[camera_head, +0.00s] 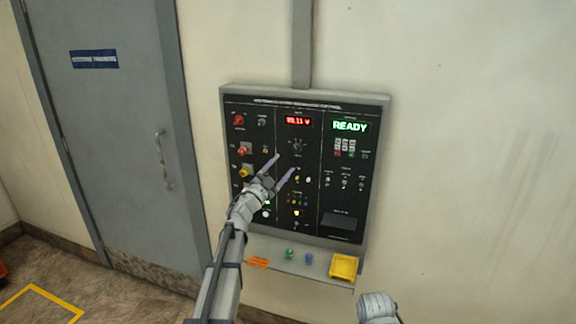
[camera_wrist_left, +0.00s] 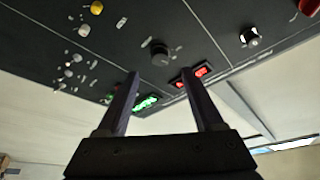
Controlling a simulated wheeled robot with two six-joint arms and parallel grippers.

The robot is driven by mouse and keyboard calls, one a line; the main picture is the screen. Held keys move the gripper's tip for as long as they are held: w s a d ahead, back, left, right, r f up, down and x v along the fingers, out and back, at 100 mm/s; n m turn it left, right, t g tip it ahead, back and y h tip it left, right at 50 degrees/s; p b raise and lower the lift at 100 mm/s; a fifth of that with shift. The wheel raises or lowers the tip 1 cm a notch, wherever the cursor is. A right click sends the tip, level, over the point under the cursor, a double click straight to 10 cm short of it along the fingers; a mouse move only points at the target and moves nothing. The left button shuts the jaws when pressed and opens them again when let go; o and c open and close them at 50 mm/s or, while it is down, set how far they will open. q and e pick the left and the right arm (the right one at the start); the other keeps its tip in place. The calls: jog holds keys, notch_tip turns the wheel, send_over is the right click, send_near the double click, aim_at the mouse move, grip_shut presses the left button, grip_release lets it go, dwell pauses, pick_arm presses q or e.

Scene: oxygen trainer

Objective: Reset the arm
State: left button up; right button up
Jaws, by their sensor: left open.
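My left gripper (camera_head: 284,167) is open and empty in front of the wall control panel (camera_head: 346,205). Its two fingers point up toward the panel's middle, near the rotary knob (camera_head: 297,145). In the left wrist view the open fingers (camera_wrist_left: 165,85) stand apart with nothing between them, and the panel face (camera_wrist_left: 125,45) lies beyond. Whether a fingertip touches the panel I cannot tell. Part of my right arm (camera_head: 377,306) shows at the bottom; its fingers are not visible. The forearm and hand hide some of the panel's lower left controls.
A red numeric display (camera_head: 298,121) and a green READY display (camera_head: 350,127) are lit. A shelf below holds a yellow tray (camera_head: 344,266), a green item (camera_head: 289,254) and a blue item (camera_head: 309,258). A grey door (camera_head: 120,130) stands left. The wall at right is bare.

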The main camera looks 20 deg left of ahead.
pick_arm(q)
jog(key=s+d+f+n+g+y, duration=0.55)
jog(key=s+f, duration=0.25)
jog(key=f, duration=0.2)
jog(key=s+d+f+n+g+y, duration=0.45)
jog(key=s+d+f, duration=0.25)
jog(key=f, duration=0.3)
jog(key=s+d+f+g+h, duration=0.1)
jog(key=s+d+f+g, duration=0.1)
jog(key=s, duration=0.7)
jog(key=s+d+f+m+g, duration=0.1)
jog(key=s+d+f+g, duration=0.2)
jog(key=s+d+g, duration=0.2)
jog(key=s+d+f+m+g+h, duration=0.1)
jog(key=s+d+f+g, duration=0.2)
jog(key=s, duration=0.9)
jog(key=shift+s+d+f+g+h, duration=0.15)
jog(key=shift+s+d+g+h, duration=0.15)
